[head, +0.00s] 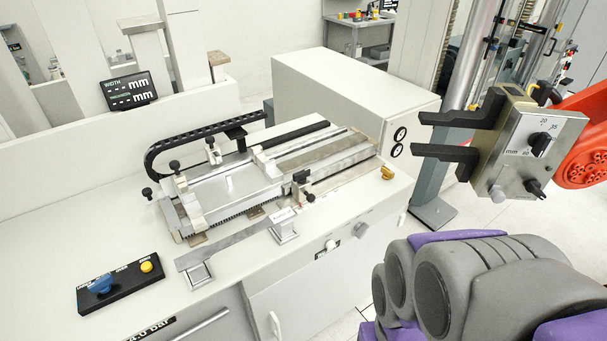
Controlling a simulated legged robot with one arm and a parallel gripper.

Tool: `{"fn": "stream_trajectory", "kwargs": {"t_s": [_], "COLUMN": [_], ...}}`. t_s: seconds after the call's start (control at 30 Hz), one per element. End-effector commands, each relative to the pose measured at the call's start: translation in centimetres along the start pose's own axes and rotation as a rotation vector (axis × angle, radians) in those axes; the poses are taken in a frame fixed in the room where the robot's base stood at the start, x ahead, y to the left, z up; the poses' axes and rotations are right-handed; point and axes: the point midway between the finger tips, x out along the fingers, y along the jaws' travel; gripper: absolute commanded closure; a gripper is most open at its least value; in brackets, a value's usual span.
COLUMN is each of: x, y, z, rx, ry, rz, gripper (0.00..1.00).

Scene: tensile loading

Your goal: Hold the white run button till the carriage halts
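A small white round button (332,245) sticks out of the bench's front face, beside a small dark label; I take it as the run button. The carriage (230,190) appears to be the silver block with black knobs on the rail unit on the bench top. My gripper (414,134) is at the upper right, in the air, above and to the right of the button and clear of it. Its two black fingers point left, wide apart with nothing between them. Its silver housing carries a dial marked in mm. Whether the button is pressed in cannot be told.
A grey knob (363,230) is right of the button. A black panel (118,284) with a blue knob and a yellow button stands front left. A flat metal strip (235,243) rests on two supports. A display (130,91) shows dashes. A white cabinet (340,95) stands behind.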

Motion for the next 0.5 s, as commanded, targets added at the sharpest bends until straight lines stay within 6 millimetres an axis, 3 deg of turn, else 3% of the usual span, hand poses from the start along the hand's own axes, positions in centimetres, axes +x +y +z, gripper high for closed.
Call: {"fn": "stream_trajectory", "kwargs": {"t_s": [0.17,0.5], "x": [0.00,0.00], "y": [0.00,0.00], "z": [0.00,0.00], "rx": [0.000,0.000], "ry": [0.000,0.000], "rz": [0.000,0.000], "gripper": [1.00,1.00]}}
